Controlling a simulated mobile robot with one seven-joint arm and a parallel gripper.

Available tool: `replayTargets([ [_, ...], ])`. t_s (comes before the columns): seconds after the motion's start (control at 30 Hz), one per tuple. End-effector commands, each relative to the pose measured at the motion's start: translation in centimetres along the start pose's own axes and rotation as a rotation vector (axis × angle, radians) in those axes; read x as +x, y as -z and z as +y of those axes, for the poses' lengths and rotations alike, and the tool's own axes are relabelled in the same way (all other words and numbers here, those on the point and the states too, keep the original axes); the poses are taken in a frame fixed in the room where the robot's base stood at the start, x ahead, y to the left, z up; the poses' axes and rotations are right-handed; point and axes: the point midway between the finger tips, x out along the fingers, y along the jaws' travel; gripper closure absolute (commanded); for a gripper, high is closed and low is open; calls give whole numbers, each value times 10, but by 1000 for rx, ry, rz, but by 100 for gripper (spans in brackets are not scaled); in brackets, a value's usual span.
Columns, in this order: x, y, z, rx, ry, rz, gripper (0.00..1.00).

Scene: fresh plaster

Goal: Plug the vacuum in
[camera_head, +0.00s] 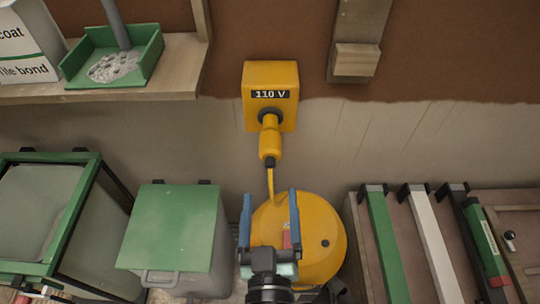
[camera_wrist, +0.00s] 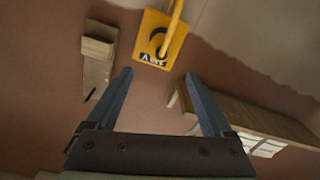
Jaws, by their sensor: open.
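The yellow 110 V socket box (camera_head: 285,80) is on the wall at the centre of the head view. The yellow plug (camera_head: 270,146) sits at the box's dark round opening and appears seated in it. Its yellow cable (camera_head: 270,184) hangs down towards the round yellow vacuum (camera_head: 325,225) below. My gripper (camera_head: 270,197) is open and empty, in front of the vacuum and below the plug, apart from it. In the wrist view the box (camera_wrist: 151,27) appears upside down beyond the open fingers (camera_wrist: 158,74), with part of the plug (camera_wrist: 178,12) at the top edge.
A shelf (camera_head: 150,80) with a green tray (camera_head: 137,55) is at upper left. A green-lidded bin (camera_head: 170,228) and a green-framed container (camera_head: 45,215) stand at left. Levels and bars (camera_head: 430,240) lie at right. The wall beside the plug is clear.

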Motion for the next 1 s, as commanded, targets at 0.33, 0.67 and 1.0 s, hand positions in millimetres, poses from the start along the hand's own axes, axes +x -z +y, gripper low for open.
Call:
replayTargets([
  [0.33,41,0,0,-1,-1,3,15],
  [0.67,96,-1,0,0,0,2,15],
  [1.0,126,-1,0,0,0,-1,15],
])
